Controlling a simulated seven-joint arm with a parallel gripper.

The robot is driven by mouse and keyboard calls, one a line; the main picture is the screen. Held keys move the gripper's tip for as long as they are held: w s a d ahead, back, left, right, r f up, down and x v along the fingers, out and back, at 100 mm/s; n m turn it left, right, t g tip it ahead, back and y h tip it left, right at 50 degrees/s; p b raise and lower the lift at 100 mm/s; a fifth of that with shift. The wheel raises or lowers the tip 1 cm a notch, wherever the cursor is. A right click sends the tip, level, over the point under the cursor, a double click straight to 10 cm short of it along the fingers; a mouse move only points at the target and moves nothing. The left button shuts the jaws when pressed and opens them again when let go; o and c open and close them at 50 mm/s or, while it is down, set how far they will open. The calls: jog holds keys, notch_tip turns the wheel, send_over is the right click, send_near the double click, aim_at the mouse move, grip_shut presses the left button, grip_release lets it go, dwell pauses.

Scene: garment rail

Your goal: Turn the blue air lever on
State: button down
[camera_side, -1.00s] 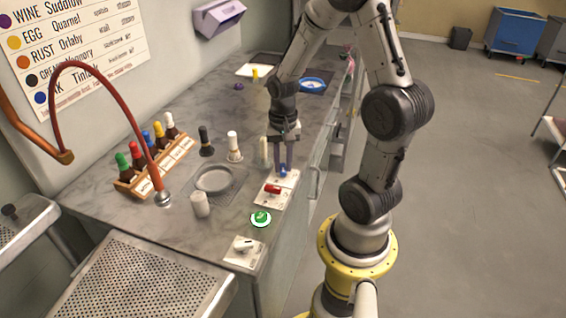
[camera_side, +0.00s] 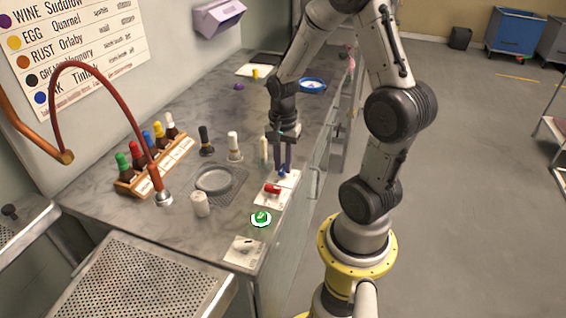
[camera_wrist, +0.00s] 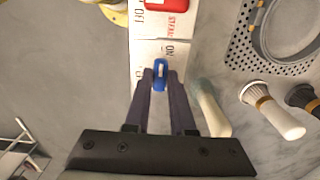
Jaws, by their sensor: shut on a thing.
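The blue air lever (camera_side: 282,173) stands on a white plate near the front edge of the counter. In the wrist view the lever (camera_wrist: 160,73) sits between my fingertips, with an ON mark beside it on the plate. My gripper (camera_side: 283,171) points down and is shut on the lever; it also shows in the wrist view (camera_wrist: 160,78). The fingers hide part of the lever, so its exact setting is hard to read.
A red lever (camera_side: 272,188) on a neighbouring white plate (camera_side: 268,200) is close by, marked STEAM in the wrist view. A green button (camera_side: 261,217) lies nearer the camera.

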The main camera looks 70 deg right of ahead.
aim_at(283, 167)
jog(key=shift+r, duration=0.1)
jog(key=c, duration=0.8)
grip_release()
jog(key=shift+o, duration=0.2)
notch_tip(283, 167, up, 14)
jog(key=a+r+n+t, duration=0.3)
jog(key=a+r+n, duration=0.25)
jog(key=a, duration=0.45)
jog(key=s+a+f+n+t, duration=0.1)
jog(key=s+a+n, duration=0.5)
jog(key=n, duration=0.6)
jog(key=shift+f+n+t, duration=0.35)
jog(key=shift+t, duration=0.45)
